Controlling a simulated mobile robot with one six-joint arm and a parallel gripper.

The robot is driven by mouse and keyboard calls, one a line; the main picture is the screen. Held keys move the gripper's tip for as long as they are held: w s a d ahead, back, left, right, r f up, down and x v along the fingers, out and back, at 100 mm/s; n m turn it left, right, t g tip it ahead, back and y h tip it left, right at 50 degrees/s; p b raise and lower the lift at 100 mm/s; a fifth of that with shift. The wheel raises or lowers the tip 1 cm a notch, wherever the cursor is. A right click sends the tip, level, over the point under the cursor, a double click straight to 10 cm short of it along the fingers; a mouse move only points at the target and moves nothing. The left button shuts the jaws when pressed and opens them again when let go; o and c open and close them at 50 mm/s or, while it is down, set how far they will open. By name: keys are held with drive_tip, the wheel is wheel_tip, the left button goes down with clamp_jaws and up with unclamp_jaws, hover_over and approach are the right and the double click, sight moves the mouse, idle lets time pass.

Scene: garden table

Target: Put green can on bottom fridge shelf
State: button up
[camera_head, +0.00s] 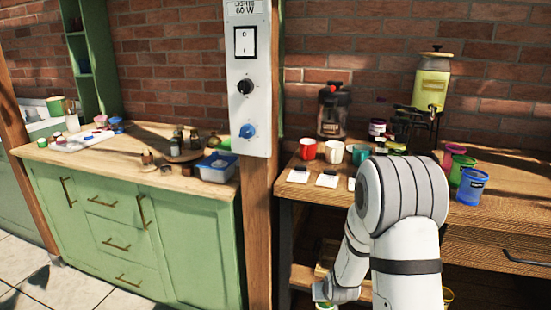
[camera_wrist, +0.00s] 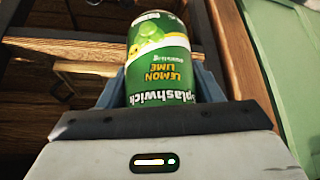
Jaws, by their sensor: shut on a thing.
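The green can (camera_wrist: 160,60) fills the middle of the wrist view, with its "Lemon Lime" label upside down there. My gripper (camera_wrist: 162,88) is shut on it, one blue-grey finger on each side. In the head view my gripper (camera_head: 327,291) is low, in front of the wooden table's lower part, partly behind my arm. A small bit of green shows under it at the frame's bottom edge. No fridge or fridge shelf can be made out in either view.
A wooden table (camera_head: 470,219) on the right carries cups, colored tins and a yellow drink dispenser (camera_head: 431,88). A post with a switch panel (camera_head: 247,75) stands left of it. A green cabinet (camera_head: 130,235) with a cluttered top is at left. Tiled floor (camera_head: 70,290) is clear.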

drive_tip(key=w+r+p+v, duration=0.2)
drive_tip(key=w+p+v, duration=0.1)
drive_tip(key=p+v, duration=1.1)
drive_tip(key=shift+s+r, duration=0.25)
drive_tip(key=shift+r, duration=0.1)
